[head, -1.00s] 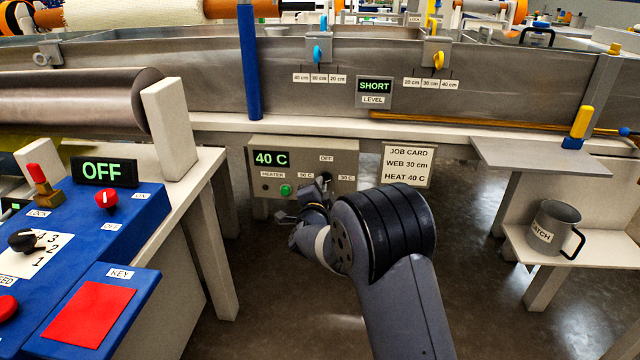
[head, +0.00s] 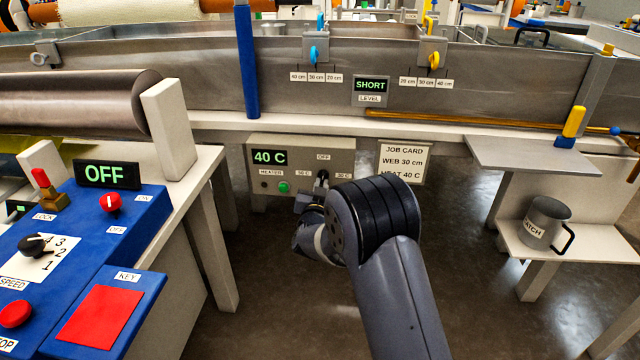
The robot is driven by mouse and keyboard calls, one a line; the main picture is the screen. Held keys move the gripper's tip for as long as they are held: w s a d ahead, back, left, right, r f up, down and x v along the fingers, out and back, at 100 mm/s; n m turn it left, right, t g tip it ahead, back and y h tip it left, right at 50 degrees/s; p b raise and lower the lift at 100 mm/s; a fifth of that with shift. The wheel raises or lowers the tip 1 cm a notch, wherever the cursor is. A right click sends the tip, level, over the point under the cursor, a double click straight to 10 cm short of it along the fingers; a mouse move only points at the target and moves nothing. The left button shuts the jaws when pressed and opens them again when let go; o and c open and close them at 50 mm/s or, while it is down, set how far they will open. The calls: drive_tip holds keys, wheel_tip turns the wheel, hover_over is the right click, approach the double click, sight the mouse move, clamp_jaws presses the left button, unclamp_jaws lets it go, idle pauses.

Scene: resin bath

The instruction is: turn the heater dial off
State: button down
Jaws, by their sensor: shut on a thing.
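The heater box (head: 345,149) hangs below the front edge of the long metal bath. Its display (head: 270,157) reads 40 C. A green lamp or button (head: 283,187) shows below it. The dark heater dial (head: 322,175) sits under the OFF label (head: 323,157), between the 50 C and 30 C labels. My gripper (head: 319,185) is at the front of the box, shut on the dial. My wrist hides much of the dial and the fingers, so where its pointer stands cannot be told.
A job card (head: 404,161) hangs just right of the box, partly behind my arm. A blue control panel (head: 100,240) stands at the left. A catch mug (head: 545,222) sits on a low shelf at the right. Open floor (head: 270,290) lies below the box.

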drive_tip(key=shift+d+n+p, duration=0.1)
drive_tip(key=shift+n+p, duration=0.2)
drive_tip(key=shift+n, duration=0.7)
drive_tip(key=c, duration=1.5)
unclamp_jaws()
drive_tip(key=shift+s, duration=0.15)
drive_tip(key=s, duration=0.5)
drive_tip(key=s+p, duration=0.1)
drive_tip(key=s, duration=0.4)
drive_tip(key=shift+s+a+p, duration=0.2)
drive_tip(key=shift+s+p, duration=0.1)
